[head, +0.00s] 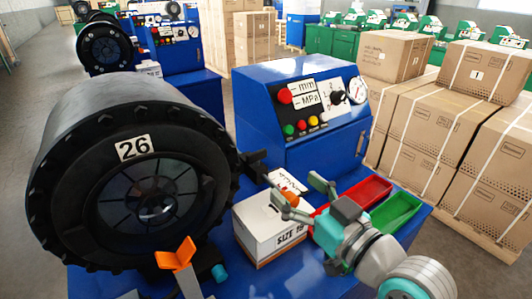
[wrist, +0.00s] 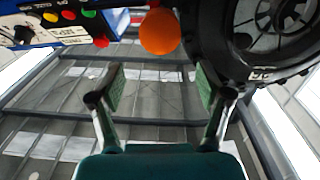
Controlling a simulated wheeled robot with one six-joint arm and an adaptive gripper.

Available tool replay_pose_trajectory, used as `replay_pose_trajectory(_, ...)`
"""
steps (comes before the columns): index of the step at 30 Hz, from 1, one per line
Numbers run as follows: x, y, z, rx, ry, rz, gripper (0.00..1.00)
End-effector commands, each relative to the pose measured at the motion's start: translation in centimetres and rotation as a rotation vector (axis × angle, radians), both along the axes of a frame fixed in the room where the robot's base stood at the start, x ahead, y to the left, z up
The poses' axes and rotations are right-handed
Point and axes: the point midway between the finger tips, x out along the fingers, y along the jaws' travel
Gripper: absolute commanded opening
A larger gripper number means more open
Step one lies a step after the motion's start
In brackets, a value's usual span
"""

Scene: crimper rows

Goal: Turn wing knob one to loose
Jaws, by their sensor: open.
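An orange wing-shaped knob (head: 176,253) stands at the front of the crimper, below its big black round head (head: 45,190) marked 26. I cannot read a number on the knob. My gripper (head: 298,190) is open and empty, right of the crimper head and well apart from that knob. In the wrist view its two fingers (wrist: 160,90) stand wide apart with nothing between them. A rounded orange thing (wrist: 160,32) shows beyond the fingertips, beside the crimper head (wrist: 270,45); I cannot tell whether it is the same knob.
A white box (head: 262,235) marked with a size stands below my gripper. A red tray (head: 366,190) and a green tray (head: 398,212) lie to the right. The blue control cabinet (head: 325,155) rises behind. Strapped cartons (head: 425,125) stand at the right.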

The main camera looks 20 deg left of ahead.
Motion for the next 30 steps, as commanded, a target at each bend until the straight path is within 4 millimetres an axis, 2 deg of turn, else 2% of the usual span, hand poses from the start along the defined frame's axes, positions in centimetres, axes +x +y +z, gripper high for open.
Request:
replay_pose_trajectory(3,-0.1,0.5,0.8,-0.007,-0.011,0.017,0.77)
replay_pose_trajectory(8,0.5,1.8,0.9,-0.007,-0.012,0.022,0.77)
replay_pose_trajectory(21,4.2,8.0,0.9,-0.006,-0.013,0.020,0.77)
replay_pose_trajectory(30,5.3,9.7,0.9,-0.007,-0.013,0.018,0.77)
